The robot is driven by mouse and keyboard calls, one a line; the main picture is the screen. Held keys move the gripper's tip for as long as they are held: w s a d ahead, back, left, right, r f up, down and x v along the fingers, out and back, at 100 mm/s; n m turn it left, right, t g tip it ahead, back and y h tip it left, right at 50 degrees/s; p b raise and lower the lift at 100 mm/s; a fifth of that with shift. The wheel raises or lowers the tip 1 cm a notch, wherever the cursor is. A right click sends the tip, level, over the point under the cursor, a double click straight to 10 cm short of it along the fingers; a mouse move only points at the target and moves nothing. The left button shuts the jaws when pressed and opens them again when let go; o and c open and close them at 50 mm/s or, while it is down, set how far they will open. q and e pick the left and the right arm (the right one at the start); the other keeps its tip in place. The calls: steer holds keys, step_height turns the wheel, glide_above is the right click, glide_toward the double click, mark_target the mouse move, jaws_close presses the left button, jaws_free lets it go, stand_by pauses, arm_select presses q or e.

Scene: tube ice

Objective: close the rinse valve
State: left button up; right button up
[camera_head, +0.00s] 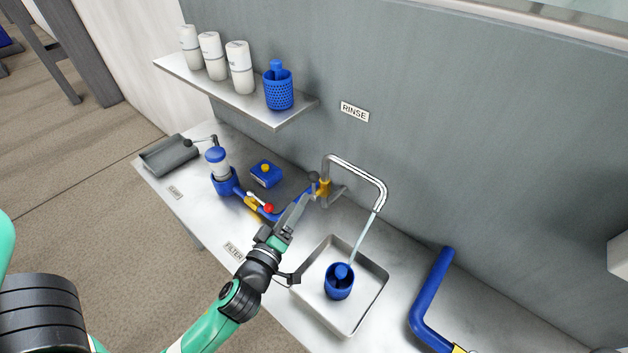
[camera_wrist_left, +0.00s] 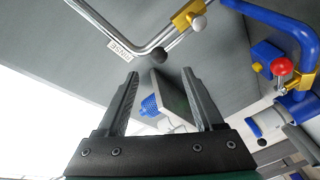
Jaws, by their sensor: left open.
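The rinse valve (camera_head: 323,187) is a yellow body on the bent metal faucet pipe, with a dark grey round knob beside it, below the RINSE sign (camera_head: 354,112). In the left wrist view the yellow valve body (camera_wrist_left: 188,14) is at the top, beyond the fingertips. A stream of water (camera_head: 362,238) runs from the spout toward a blue cup (camera_head: 339,282) in the metal tray. My left gripper (camera_head: 304,199) is open, with its tips close to the valve; whether they touch it I cannot tell. In the wrist view its fingers (camera_wrist_left: 160,73) are apart. My right gripper is not in view.
A blue pipe with a red-knobbed valve (camera_head: 268,208) runs close beside my left gripper. The rinse tray (camera_head: 374,300) is right of my forearm. A shelf (camera_head: 288,121) with white bottles and a blue basket is above. A blue pipe (camera_head: 424,300) stands at right.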

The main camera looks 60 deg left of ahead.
mark_target(311, 181)
arm_select(q)
steer(key=p+x, duration=0.1)
steer(key=x, duration=0.9)
steer(key=shift+w+a+r+p, duration=0.1)
steer(key=shift+w+a+p, duration=0.1)
steer(key=shift+w+p, duration=0.2)
steer(key=shift+s, duration=0.1)
jaws_close()
stand_by(0.6)
